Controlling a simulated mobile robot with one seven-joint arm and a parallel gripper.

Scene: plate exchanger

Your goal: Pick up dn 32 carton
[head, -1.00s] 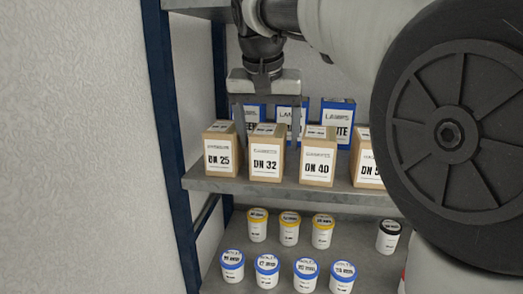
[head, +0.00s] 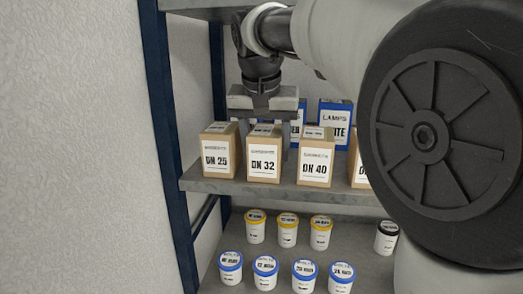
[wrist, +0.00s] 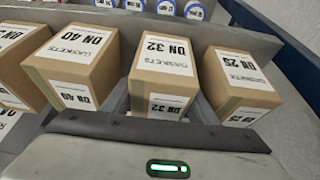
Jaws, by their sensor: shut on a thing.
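The DN 32 carton (head: 263,155) is a brown box with a white label, standing upright on the shelf between the DN 25 carton (head: 219,150) and the DN 40 carton (head: 316,158). My gripper (head: 267,140) reaches down from above and is shut on the DN 32 carton, one finger on each side. In the wrist view the DN 32 carton (wrist: 163,62) sits centred in front of my gripper (wrist: 160,108). The lower parts of the fingers are largely hidden by the cartons. The carton appears to rest on the shelf.
The neighbouring cartons stand close on both sides. Blue lamp boxes (head: 335,118) stand behind. A blue rack post (head: 172,150) is at the left. White tubs with yellow lids (head: 288,230) and blue lids (head: 265,272) stand on the shelf below.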

